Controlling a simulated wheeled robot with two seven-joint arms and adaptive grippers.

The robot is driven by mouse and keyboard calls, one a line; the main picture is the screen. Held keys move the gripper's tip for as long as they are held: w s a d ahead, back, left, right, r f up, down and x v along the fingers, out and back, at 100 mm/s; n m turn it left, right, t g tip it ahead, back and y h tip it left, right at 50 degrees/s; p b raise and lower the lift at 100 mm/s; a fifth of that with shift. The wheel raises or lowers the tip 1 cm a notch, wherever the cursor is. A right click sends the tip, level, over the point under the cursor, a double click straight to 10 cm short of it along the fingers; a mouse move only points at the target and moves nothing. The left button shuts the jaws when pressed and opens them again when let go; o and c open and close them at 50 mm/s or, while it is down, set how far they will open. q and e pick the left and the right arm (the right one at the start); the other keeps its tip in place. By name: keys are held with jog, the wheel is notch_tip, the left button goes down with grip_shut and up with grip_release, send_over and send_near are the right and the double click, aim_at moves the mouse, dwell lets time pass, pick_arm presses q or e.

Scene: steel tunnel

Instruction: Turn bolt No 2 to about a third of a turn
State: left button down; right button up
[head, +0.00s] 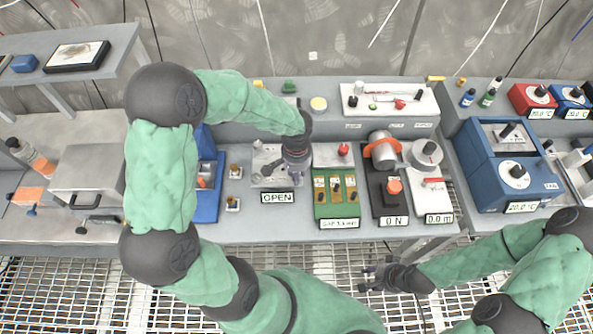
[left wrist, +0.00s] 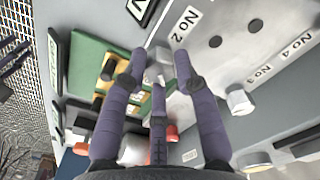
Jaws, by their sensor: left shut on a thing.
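Bolt No 2 (left wrist: 158,70) is a pale hex head beside the label No 2 (left wrist: 185,27) in the left wrist view. The purple fingers of my left gripper (left wrist: 161,58) are closed around it, with a third finger below. In the head view my left gripper (head: 278,168) points down at the grey bolt plate (head: 262,153) behind the OPEN sign (head: 278,197). The hand hides the bolt there. The bolt's turn angle cannot be read. My right gripper (head: 368,279) is open and empty over the floor grating, in front of the bench.
A bolt by No 3 (left wrist: 238,100) sits close to my left fingers. A green board (head: 322,210) and a black unit marked 0 N (head: 383,200) stand right of the plate. A blue holder (head: 208,205) stands left.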

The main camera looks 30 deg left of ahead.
pick_arm(q)
jog(key=m+p, duration=0.1)
jog(key=m, duration=0.2)
jog(key=shift+r+m+p, duration=0.1)
jog(key=shift+m+p, duration=0.25)
jog(key=shift+m, duration=0.05)
jog(key=m+p, duration=0.1)
jog(key=m, duration=0.2)
jog(key=shift+m+p, duration=0.3)
jog(key=shift+p, duration=0.1)
jog(key=m+p, duration=0.2)
jog(key=m, duration=0.1)
jog(key=shift+m, duration=0.3)
jog(key=shift+m+p, duration=0.85)
jog(key=shift+m, duration=1.05)
jog(key=c, duration=0.9)
grip_release()
jog(key=shift+c, duration=0.2)
